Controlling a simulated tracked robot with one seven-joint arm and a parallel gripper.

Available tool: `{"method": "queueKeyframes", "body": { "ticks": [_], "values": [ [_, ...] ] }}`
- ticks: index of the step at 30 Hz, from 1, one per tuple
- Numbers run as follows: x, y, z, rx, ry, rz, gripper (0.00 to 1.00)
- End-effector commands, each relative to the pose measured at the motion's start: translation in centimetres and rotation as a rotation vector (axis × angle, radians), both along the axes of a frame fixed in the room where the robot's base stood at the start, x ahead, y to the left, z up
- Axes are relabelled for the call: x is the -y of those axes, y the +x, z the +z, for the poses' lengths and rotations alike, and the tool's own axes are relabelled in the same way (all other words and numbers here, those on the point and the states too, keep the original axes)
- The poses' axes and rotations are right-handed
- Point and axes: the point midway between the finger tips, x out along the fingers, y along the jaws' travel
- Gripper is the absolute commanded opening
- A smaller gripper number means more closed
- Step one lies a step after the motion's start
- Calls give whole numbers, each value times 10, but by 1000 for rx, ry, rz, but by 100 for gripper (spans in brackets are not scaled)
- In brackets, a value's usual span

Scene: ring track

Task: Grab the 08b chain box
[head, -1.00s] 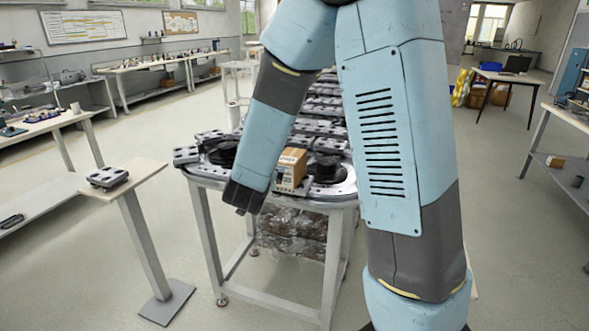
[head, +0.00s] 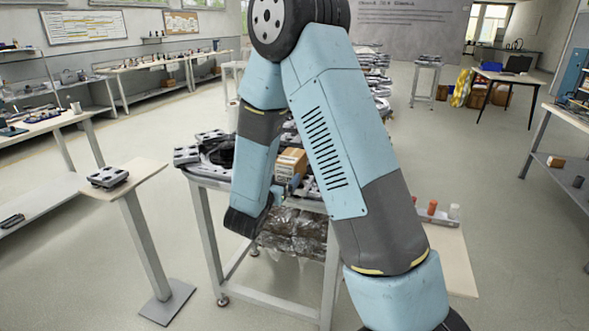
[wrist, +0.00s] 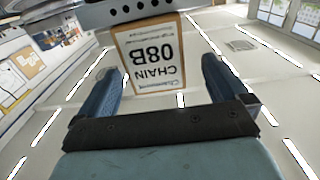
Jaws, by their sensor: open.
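The 08B chain box (head: 291,163) is a small brown carton with a white label, sitting on the ring track table (head: 330,207) in the head view. The wrist view shows its label (wrist: 155,62) upside down, reading "CHAIN 08B". My gripper (wrist: 166,85) is open in the wrist view. Its two blue fingers stand left and right of the box in the picture, with a gap on each side and nothing held. In the head view my arm hides part of the track, and the fingertips are mostly hidden near the box.
A grey metal edge with holes (wrist: 130,10) runs beside the box in the wrist view. A small stand (head: 128,179) with a grey part (head: 108,177) is left of the track. A side shelf with small bottles (head: 432,207) is at the right. Open floor lies around.

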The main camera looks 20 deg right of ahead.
Motion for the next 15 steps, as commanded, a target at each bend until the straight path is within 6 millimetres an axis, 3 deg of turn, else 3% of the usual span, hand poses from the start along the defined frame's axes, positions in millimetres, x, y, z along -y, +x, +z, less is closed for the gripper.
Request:
{"method": "queueKeyframes", "body": {
  "ticks": [15],
  "values": [
    [33, 33, -1, 0, 0, -3, 100]
  ]
}}
